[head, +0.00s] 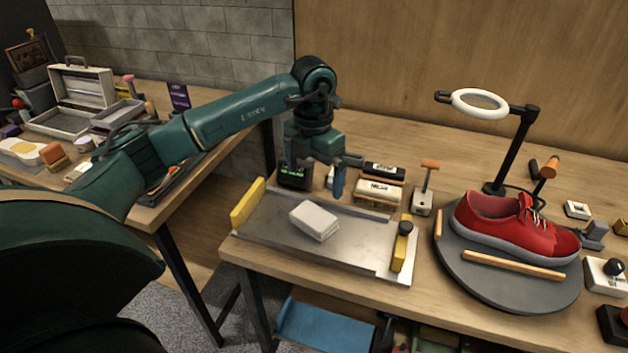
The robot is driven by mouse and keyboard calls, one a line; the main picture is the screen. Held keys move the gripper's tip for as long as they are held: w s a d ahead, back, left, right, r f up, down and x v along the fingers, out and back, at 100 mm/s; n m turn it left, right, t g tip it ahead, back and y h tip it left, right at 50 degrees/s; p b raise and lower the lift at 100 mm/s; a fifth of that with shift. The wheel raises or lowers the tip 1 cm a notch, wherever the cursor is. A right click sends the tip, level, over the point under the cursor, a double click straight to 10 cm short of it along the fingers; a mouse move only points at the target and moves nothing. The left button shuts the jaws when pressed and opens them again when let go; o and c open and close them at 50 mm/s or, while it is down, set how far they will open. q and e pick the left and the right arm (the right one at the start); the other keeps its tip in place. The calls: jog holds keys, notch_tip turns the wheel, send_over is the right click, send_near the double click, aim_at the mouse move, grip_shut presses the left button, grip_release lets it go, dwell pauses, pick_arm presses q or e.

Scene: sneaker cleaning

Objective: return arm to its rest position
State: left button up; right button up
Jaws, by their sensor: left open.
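My left arm comes in from the left in the head view and bends down over the table. My left gripper (325,178) is open and empty, with its fingers pointing down above the back of the metal tray (352,245). A white block (314,220) lies on the tray, in front of the gripper and apart from it. A red sneaker (515,225) rests on the dark round turntable (480,280) to the right. My right gripper does not show.
A ring lamp (480,103) stands behind the sneaker. A second table at left holds an open toolbox (84,88). Small items crowd the right edge.

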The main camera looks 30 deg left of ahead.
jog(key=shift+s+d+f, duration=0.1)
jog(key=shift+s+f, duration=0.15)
